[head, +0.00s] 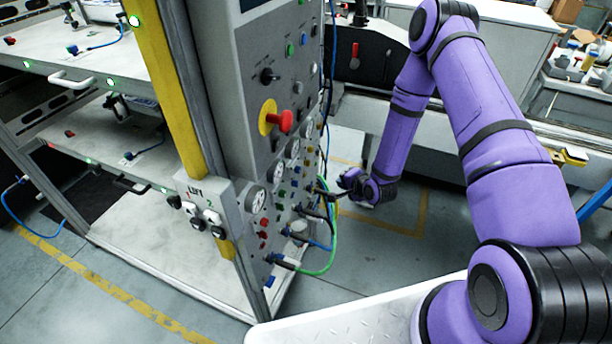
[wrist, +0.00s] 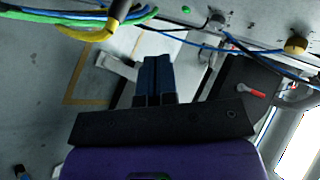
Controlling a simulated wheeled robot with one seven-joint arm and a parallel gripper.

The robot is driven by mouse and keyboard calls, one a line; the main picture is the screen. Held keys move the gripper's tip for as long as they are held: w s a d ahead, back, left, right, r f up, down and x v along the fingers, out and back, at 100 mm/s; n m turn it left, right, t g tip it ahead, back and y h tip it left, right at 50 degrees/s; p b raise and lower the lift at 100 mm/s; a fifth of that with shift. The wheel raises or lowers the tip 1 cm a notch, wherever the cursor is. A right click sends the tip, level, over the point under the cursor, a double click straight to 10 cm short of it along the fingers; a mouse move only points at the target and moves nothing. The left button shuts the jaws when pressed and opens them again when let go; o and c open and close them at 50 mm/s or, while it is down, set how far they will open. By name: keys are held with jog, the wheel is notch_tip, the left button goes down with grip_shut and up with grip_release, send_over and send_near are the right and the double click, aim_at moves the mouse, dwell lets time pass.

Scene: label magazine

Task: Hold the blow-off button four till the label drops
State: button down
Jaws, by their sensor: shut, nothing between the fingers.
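The control panel (head: 285,130) is a tall grey cabinet face with several small coloured buttons, round gauges and plugged cables. I cannot read which button is blow-off button four. My gripper (head: 346,183) is beside the lower right part of the panel, partly mixed in view with the cables. In the wrist view its dark fingers (wrist: 155,66) are together with nothing between them. A small green button (wrist: 186,9) shows on the panel at the top edge, apart from the fingertips in the picture. Contact with any button is not visible. I cannot make out a label.
Green, yellow and blue cables (head: 330,255) loop out from the panel near my gripper. A red stop knob (head: 286,121) on a yellow collar juts out above. A lift switch box (head: 207,208) and shelved rack stand left. Open floor (head: 385,260) lies right of the panel.

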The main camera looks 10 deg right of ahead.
aim_at(305, 175)
jog(key=shift+s+f, duration=0.15)
jog(key=shift+f, duration=0.25)
jog(key=shift+a, duration=0.2)
jog(key=shift+w+a, duration=0.85)
jog(key=shift+a, duration=0.3)
jog(key=shift+w+a, duration=0.9)
jog(key=shift+a, duration=0.2)
jog(key=shift+w+a, duration=0.85)
jog(key=shift+a, duration=0.3)
jog(key=shift+w+a, duration=0.1)
jog(key=shift+a, duration=0.1)
jog(key=shift+w+a, duration=0.1)
jog(key=shift+a, duration=0.05)
jog(key=shift+w+a, duration=0.15)
